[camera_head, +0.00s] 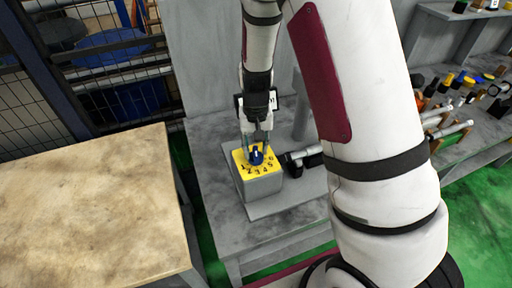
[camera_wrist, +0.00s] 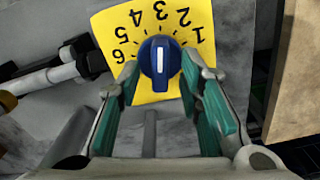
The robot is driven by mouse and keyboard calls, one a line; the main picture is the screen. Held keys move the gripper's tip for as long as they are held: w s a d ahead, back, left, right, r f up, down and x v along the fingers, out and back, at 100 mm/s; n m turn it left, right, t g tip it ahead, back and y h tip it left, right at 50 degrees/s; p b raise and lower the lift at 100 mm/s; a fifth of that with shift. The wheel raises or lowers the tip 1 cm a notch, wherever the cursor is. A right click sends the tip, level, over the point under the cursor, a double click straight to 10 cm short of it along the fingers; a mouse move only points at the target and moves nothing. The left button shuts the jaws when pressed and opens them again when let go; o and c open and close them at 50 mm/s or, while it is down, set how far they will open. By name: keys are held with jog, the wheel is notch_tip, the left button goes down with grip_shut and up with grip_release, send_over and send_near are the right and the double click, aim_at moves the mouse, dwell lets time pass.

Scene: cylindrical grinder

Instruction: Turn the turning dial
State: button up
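The turning dial (camera_wrist: 160,62) is a blue knob with a white mark on a yellow plate (camera_wrist: 158,92) numbered 1 to 6. In the wrist view its white mark lies along the picture's vertical, its far end toward the 3 and 4. In the head view the dial (camera_head: 256,156) sits on top of a grey box (camera_head: 262,186). My gripper (camera_wrist: 160,72) points down at the dial with its green-padded fingers apart, one on each side of the knob. Small gaps seem to show beside the knob; I cannot tell if either finger touches it.
The box stands on a grey metal table (camera_head: 225,222). A dark and silver cylindrical part (camera_head: 302,157) lies close to its right. A wooden table (camera_head: 95,205) stands at left, and a shelf with several tools (camera_head: 450,110) at right.

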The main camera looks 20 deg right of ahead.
jog(key=shift+f, duration=0.25)
grip_shut()
jog(key=shift+n, duration=2.9)
grip_release()
